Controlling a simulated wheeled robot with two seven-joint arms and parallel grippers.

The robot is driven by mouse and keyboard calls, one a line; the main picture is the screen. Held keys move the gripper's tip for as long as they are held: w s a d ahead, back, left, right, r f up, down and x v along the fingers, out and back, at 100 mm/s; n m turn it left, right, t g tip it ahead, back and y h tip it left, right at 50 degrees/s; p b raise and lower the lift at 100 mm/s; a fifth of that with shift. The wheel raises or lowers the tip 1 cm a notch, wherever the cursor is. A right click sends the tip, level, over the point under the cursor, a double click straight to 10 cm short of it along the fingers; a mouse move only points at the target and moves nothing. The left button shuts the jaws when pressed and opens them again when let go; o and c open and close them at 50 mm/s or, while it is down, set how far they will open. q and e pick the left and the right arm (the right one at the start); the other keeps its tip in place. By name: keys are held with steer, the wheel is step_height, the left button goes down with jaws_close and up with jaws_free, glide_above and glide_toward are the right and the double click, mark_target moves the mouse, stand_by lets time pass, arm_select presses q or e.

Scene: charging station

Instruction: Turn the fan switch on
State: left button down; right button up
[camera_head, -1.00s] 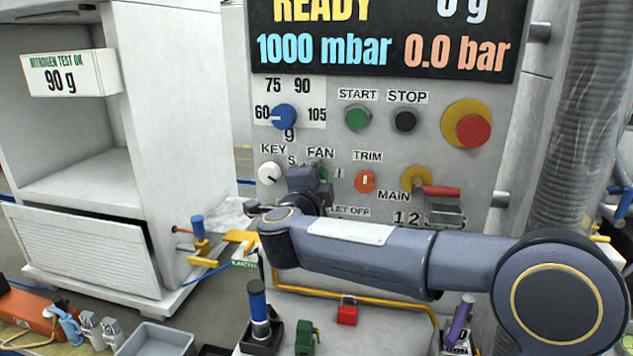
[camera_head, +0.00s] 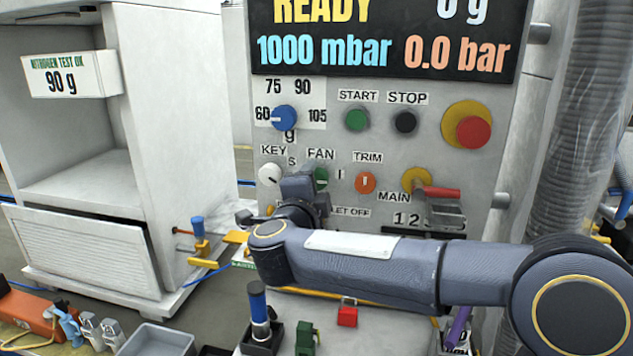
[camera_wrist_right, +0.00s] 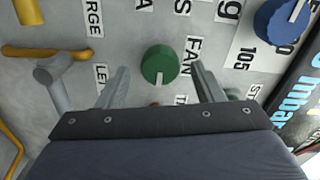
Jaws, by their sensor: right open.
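The fan switch is a round green knob with a white mark. In the right wrist view the fan switch (camera_wrist_right: 160,65) sits between the two spread fingers, beside the FAN label. In the head view it (camera_head: 321,178) shows partly, under the FAN label, with my gripper covering its left side. My right gripper (camera_wrist_right: 160,85) is open in front of the panel and holds nothing. In the head view the right gripper (camera_head: 312,188) reaches up to the panel from below; its fingers are hard to make out. I cannot tell whether a finger touches the knob. My left gripper is not in view.
Close around the fan switch are the white KEY knob (camera_head: 269,174), the orange TRIM knob (camera_head: 365,182) and the blue dial (camera_head: 284,117). The red-handled MAIN lever (camera_head: 437,192) is to the right. START (camera_head: 356,118) and STOP (camera_head: 404,121) are above.

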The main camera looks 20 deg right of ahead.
steer(key=shift+v, duration=2.3)
steer(key=s+a+f+n+g+y, duration=0.1)
steer(key=s+f+n+g+y, duration=0.5)
steer(key=s+f+n, duration=0.7)
steer(key=s+a+f+n+g+y, duration=0.1)
steer(key=s+f+n+g+y, duration=0.2)
steer(key=s+f+n+y, duration=0.95)
step_height(320, 180, up, 17)
steer(key=s+m+h+p, duration=0.1)
steer(key=m+h+p, duration=0.2)
steer(key=p, duration=1.2)
steer(key=shift+s+r+m+h, duration=0.15)
steer(key=shift+s+m+h, duration=0.1)
steer(key=shift+m+h, duration=0.15)
steer(key=shift+a, duration=0.1)
